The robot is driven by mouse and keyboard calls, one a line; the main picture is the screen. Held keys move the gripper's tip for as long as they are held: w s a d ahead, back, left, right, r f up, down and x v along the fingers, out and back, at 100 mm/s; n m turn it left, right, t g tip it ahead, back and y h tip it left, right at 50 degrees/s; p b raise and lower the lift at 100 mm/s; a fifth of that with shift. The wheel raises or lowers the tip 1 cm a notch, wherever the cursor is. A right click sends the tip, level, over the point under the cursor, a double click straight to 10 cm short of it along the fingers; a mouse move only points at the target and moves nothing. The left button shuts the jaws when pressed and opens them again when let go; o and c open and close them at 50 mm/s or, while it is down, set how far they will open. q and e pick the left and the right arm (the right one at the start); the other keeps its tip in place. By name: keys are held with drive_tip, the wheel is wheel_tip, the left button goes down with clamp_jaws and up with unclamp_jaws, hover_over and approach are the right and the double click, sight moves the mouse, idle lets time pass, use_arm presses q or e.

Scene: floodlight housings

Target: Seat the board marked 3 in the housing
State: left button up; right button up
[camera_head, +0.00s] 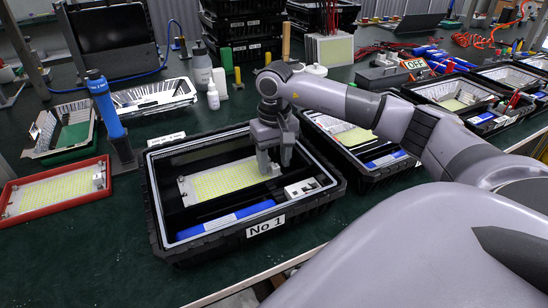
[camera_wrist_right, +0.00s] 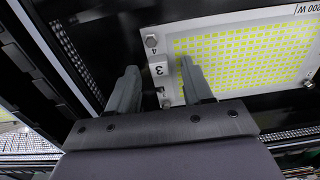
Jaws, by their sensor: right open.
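The housing marked No 1 (camera_head: 160,222) is a black open case at the centre of the bench. A white board with yellow squares (camera_head: 222,184) lies inside it. My right gripper (camera_head: 276,166) is over the board's right end in the head view, pointing down. In the wrist view its open fingers (camera_wrist_right: 160,72) stand either side of the marked end piece. Contact with the board, and whether the board lies fully flat, cannot be told. My left gripper is not in view.
A blue bar (camera_head: 225,220) and a small white block (camera_head: 302,188) lie in the housing's front part. A red frame with another board (camera_head: 55,190) lies left. A blue tool (camera_head: 104,103) stands behind. Another open case (camera_head: 360,150) is close right.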

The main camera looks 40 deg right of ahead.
wheel_tip(320, 180, up, 7)
idle(0.3)
idle(0.5)
